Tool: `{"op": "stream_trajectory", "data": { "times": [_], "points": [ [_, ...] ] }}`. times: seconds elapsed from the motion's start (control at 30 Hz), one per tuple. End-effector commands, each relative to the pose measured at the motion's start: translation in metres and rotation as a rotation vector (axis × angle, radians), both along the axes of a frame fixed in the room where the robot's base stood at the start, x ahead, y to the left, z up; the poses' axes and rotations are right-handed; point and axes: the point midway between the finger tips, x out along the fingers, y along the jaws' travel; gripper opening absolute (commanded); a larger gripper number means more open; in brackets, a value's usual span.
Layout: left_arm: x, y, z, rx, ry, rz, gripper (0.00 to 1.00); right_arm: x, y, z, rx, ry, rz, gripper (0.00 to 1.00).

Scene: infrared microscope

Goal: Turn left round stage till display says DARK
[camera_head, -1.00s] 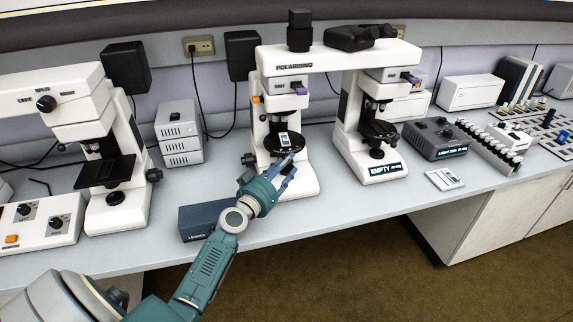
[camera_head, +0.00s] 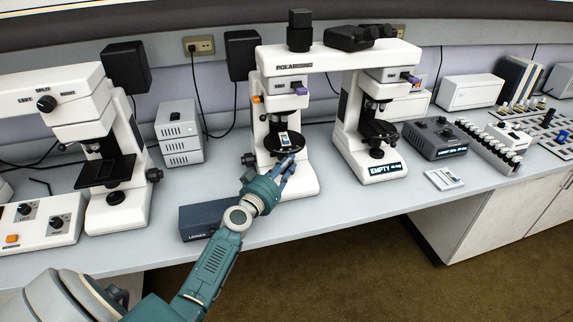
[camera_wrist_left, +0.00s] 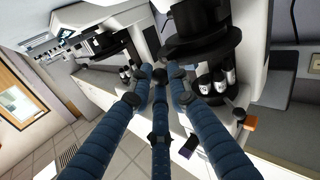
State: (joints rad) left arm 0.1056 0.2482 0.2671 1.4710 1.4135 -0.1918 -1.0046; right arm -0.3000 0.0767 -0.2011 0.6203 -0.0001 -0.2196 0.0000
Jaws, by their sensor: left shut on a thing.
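The left round stage (camera_head: 271,143) is a black disc on the left half of the white POLARISING microscope (camera_head: 349,52). A small pale slide with a dark patch (camera_head: 284,140) lies on it. My left gripper (camera_head: 288,160) is at the stage's front rim, its blue fingers closed there. In the left wrist view the fingers (camera_wrist_left: 160,78) meet around a small dark part by the black stage (camera_wrist_left: 205,30); the exact contact is partly hidden. My right gripper is out of view.
The right round stage (camera_head: 378,133) stands beside it. A dark LENSES box (camera_head: 203,221) lies under my forearm at the bench's front edge. Another microscope (camera_head: 120,205) stands left. A grey control box (camera_head: 434,139) and vial rack (camera_head: 490,146) are right.

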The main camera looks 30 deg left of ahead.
Motion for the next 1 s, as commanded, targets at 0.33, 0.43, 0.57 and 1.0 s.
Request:
{"op": "stream_trajectory", "data": {
  "times": [0.33, 0.43, 0.57, 1.0],
  "points": [
    [0.01, -0.012, 0.005, -0.004, 0.0, 0.11, 0.0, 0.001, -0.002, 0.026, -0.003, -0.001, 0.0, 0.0],
    [0.014, -0.017, 0.005, -0.005, 0.0, 0.158, 0.0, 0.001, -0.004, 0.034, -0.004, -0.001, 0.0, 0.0],
    [0.021, -0.022, 0.005, -0.005, -0.002, 0.224, 0.0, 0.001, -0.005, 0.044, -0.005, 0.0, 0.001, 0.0],
    [0.041, -0.034, 0.002, 0.001, -0.002, 0.388, 0.0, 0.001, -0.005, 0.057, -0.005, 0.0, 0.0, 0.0]
  ]
}}
